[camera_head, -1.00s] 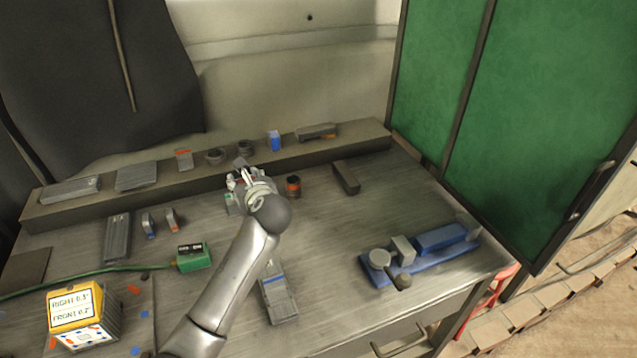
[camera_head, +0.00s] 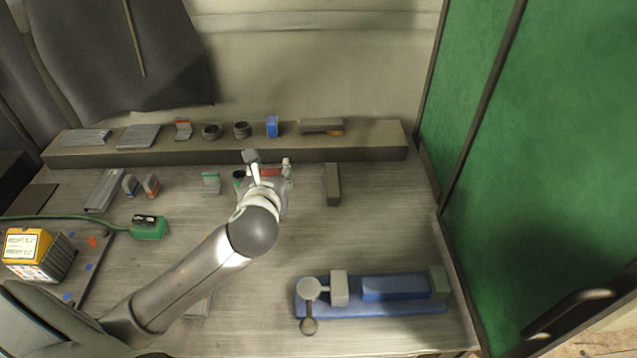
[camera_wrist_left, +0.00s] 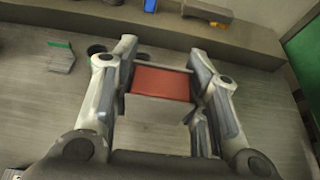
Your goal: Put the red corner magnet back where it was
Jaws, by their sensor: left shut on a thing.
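The red corner magnet (camera_wrist_left: 161,83) is between the fingers of my left gripper (camera_wrist_left: 160,88) in the left wrist view. It shows a flat red face with grey edges. In the head view, my left gripper (camera_head: 266,172) is shut on it over the back middle of the workbench, in front of the raised ledge. Only a strip of red (camera_head: 270,172) shows there; the fingers hide the rest. I cannot tell whether the magnet touches the bench. My right gripper is not in view.
A dark round can (camera_head: 239,177) and a green-topped bracket (camera_head: 211,182) stand left of my gripper. A dark bar (camera_head: 333,184) lies to its right. The ledge (camera_head: 370,148) holds several small items, including a red-topped grey piece (camera_head: 183,129). A blue vise-like fixture (camera_head: 375,297) sits at front right.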

